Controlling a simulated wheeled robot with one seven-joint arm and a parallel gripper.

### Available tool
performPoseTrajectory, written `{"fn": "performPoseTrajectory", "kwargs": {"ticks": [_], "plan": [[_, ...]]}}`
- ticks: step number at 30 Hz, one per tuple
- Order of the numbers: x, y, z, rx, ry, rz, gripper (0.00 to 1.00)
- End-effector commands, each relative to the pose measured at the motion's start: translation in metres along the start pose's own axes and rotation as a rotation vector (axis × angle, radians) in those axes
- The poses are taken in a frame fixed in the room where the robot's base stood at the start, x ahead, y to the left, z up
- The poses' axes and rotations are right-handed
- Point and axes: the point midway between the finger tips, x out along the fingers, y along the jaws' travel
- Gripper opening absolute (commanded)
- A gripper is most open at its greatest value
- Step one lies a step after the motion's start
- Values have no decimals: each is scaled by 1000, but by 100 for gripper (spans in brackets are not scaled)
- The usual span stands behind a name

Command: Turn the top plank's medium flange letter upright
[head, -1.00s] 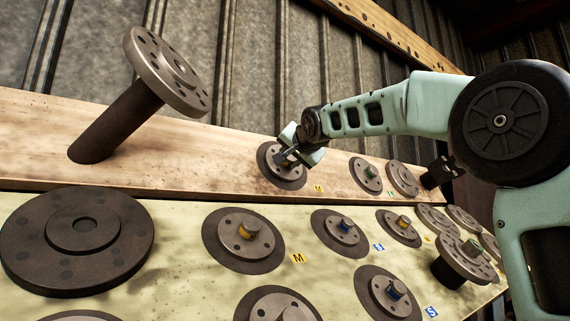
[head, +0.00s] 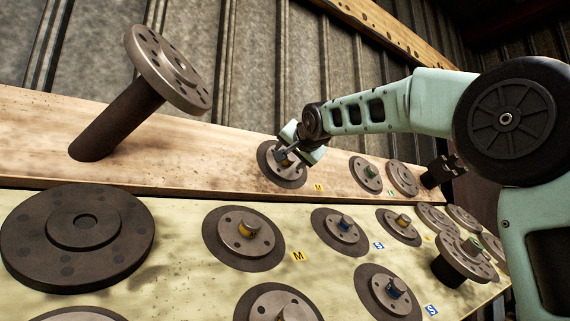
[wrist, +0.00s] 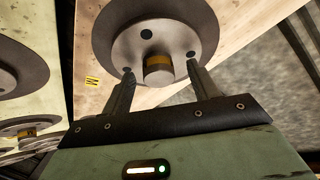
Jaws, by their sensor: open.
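The top plank (head: 222,165) is pale wood and carries a row of flanges. Its medium flange (head: 281,166) is a dark disc with a lighter grey hub and a yellow-banded knob; a small yellow letter M label (head: 318,188) is on the plank beside it. In the wrist view the flange (wrist: 150,45) fills the top, its yellow-banded knob (wrist: 158,70) just beyond the fingers, and the M label (wrist: 91,82) lies to its left, appearing turned in that view. My gripper (wrist: 160,75) is open, its two fingers on either side of the knob; contact cannot be told.
A lower yellowish plank (head: 175,215) holds several flanges with M and S labels. A tall flanged shaft (head: 165,70) sticks out of the top plank at left. Green-banded flanges (head: 365,174) are right of my gripper. A corrugated wall (head: 260,60) stands behind.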

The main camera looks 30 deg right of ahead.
Motion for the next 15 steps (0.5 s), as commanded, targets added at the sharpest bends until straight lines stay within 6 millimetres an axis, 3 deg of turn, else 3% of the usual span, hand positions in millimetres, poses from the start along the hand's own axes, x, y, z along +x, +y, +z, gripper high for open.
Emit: {"fn": "performPoseTrajectory", "kwargs": {"ticks": [15], "plan": [[-115, 1, 2, 1, 6, -7, 60]]}}
